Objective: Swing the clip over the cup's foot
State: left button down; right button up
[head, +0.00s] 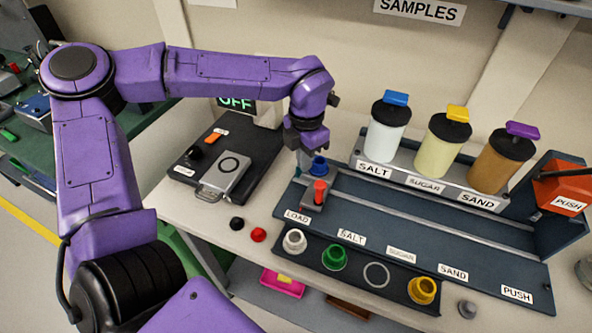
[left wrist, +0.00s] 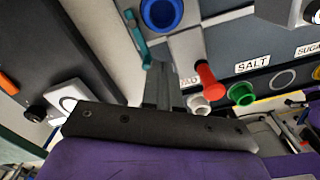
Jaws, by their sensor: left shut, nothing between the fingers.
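A blue cup (head: 319,166) stands on a small grey carriage (head: 313,198) at the LOAD end of the dark track. It also shows at the top of the left wrist view (left wrist: 162,12). A red knob (head: 320,191) rises from the carriage. In the left wrist view a narrow teal bar (left wrist: 137,38), apparently the clip, lies beside the cup and not across it. My left gripper (head: 303,163) is shut and empty, pointing down just left of the cup. Its closed fingertips (left wrist: 160,70) are near the bar's lower end; I cannot tell whether they touch.
Behind the track stand the salt (head: 389,128), sugar (head: 443,141) and sand (head: 500,160) dispensers. White (head: 294,241), green (head: 334,257) and yellow (head: 422,290) cups stand in the front rack. A black scale (head: 255,152) is at left. An orange PUSH block (head: 562,190) is at right.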

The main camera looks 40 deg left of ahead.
pick_arm(q)
jog(key=shift+f, duration=0.15)
jog(key=shift+f, duration=0.3)
jog(key=shift+r, duration=0.2)
jog(key=shift+f, duration=0.1)
jog(key=shift+s+a+p, duration=0.25)
jog(key=shift+a+p, duration=0.25)
jog(key=shift+p, duration=0.25)
jog(key=shift+a, duration=0.15)
